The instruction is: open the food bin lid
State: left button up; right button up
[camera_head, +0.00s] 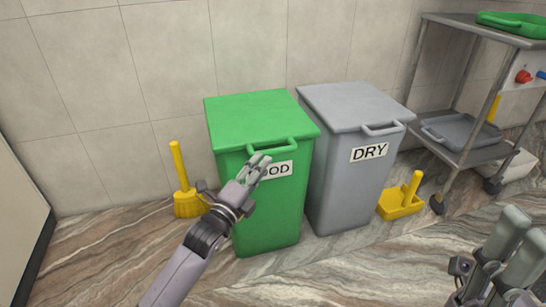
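The green food bin (270,215) stands against the tiled wall, with its flat green lid (255,112) down. A green handle (271,146) sticks out at the lid's front edge. My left gripper (259,163) is in front of the bin, just below the left part of the handle. Its fingers look a little apart with nothing seen between them; I cannot tell whether they touch the bin. My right gripper (518,245) is at the lower right, fingers apart and empty, away from the bins.
A grey bin (345,190) labelled DRY stands close on the right, its lid down. A yellow brush (187,204) is left of the green bin; a yellow dustpan (400,203) is right of the grey one. A metal cart (470,155) with trays stands farther right.

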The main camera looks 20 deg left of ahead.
aim_at(273, 152)
pick_arm(q)
jog(key=b+x, duration=0.2)
jog(key=x, duration=0.5)
jog(key=shift+w+d, duration=0.1)
jog(key=shift+w, duration=0.1)
grip_shut()
dwell(0.6)
